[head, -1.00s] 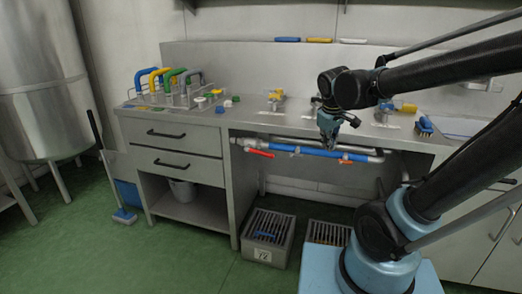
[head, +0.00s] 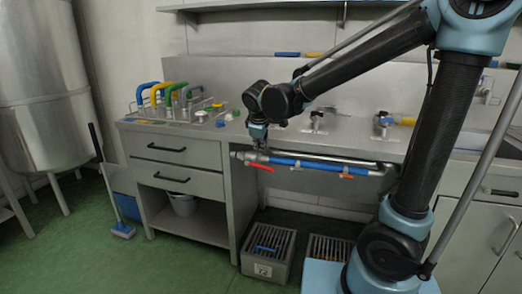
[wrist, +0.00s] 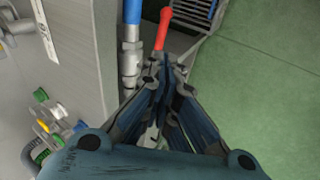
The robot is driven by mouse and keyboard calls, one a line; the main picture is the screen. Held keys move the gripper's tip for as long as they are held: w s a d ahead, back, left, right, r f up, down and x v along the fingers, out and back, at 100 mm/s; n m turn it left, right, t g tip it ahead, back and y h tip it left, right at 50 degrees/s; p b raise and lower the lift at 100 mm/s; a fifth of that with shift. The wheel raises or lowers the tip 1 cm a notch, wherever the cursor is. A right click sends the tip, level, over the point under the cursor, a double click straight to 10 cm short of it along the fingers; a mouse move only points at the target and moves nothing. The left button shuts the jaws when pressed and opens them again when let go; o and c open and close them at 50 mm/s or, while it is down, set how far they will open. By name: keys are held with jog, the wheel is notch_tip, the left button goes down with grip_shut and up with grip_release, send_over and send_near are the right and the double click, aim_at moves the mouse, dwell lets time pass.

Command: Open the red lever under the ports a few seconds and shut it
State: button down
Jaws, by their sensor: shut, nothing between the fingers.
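The red lever (head: 258,166) sticks out from the left end of the blue pipe (head: 312,166) under the counter's front edge. It slants slightly down to the right, close along the pipe. In the wrist view the red lever (wrist: 163,28) stands just beyond my fingertips, beside the blue pipe (wrist: 132,12) and its metal fitting (wrist: 131,60). My gripper (head: 259,144) is at the counter edge by the pipe's left end. Its fingers (wrist: 166,68) are shut and empty in the wrist view. Whether they touch the lever, I cannot tell.
Smaller orange-red handles (head: 346,176) sit further right on the pipe. Two grated crates (head: 268,250) stand on the floor below. A rack of coloured handles (head: 178,112) stands on the counter at left. Green floor (head: 80,255) is open in front.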

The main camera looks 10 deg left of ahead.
aim_at(262, 166)
jog(key=x, duration=1.2)
jog(key=shift+w+d, duration=0.1)
